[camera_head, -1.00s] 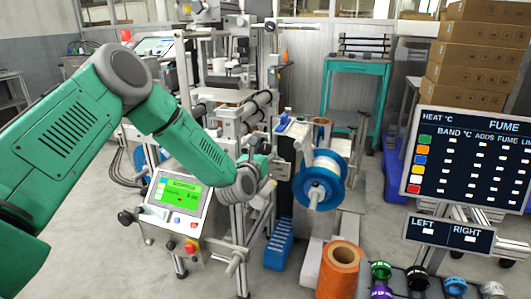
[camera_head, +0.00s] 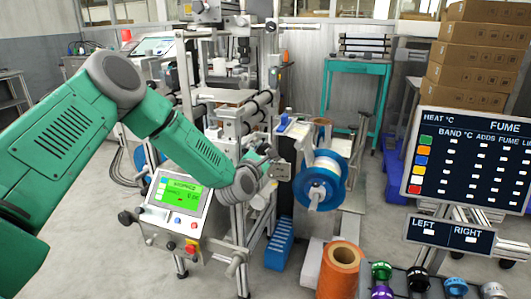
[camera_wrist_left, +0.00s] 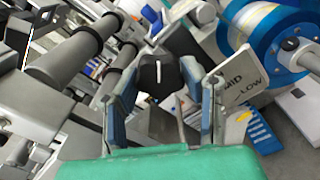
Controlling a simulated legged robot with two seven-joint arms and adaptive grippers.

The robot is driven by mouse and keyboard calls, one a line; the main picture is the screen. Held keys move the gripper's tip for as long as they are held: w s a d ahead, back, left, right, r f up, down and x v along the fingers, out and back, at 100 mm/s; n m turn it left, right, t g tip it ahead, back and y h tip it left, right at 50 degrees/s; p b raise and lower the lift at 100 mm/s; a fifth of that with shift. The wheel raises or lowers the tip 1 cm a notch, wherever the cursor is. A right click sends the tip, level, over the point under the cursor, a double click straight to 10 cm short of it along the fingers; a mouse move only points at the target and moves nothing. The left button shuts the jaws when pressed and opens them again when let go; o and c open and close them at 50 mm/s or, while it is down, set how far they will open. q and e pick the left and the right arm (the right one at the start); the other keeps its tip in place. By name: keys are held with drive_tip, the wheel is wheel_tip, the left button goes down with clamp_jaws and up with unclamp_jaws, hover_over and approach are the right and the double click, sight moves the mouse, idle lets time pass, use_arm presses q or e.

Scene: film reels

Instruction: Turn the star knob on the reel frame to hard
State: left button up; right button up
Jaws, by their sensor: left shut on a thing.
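The star knob (camera_wrist_left: 158,74) is black with a white pointer line, and it sits between the fingers of my left gripper (camera_wrist_left: 165,98) in the left wrist view. The gripper is shut on it. A pale label plate (camera_wrist_left: 236,82) beside the knob reads MID and LOW; no other label on it can be read. The pointer line stands nearly upright in that view. In the head view my left gripper (camera_head: 268,172) is at the reel frame, left of the blue reel (camera_head: 320,183), and hides the knob. My right gripper is not in view.
A control box with a green screen (camera_head: 180,196) stands left of and below my left wrist. An orange roll (camera_head: 340,270) stands at the front. A board marked FUME (camera_head: 468,160) is at the right. Grey rollers (camera_wrist_left: 85,45) lie close to the gripper's left.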

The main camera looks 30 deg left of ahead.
use_arm(q)
drive_tip(key=m+p, duration=0.1)
drive_tip(key=m, duration=0.4)
drive_tip(key=shift+m, duration=0.3)
drive_tip(key=n+p, duration=0.2)
drive_tip(key=n, duration=0.9)
drive_tip(key=n+p, duration=0.2)
drive_tip(key=n, duration=1)
drive_tip(key=n+p, duration=0.2)
drive_tip(key=n, duration=0.9)
drive_tip(key=shift+s+d+f+n+p, duration=0.2)
drive_tip(key=shift+f+n+p, duration=0.1)
drive_tip(key=o, duration=1.2)
drive_tip(key=shift+c, duration=0.2)
drive_tip(key=shift+w+a+r, duration=0.1)
drive_tip(key=shift+r, duration=0.05)
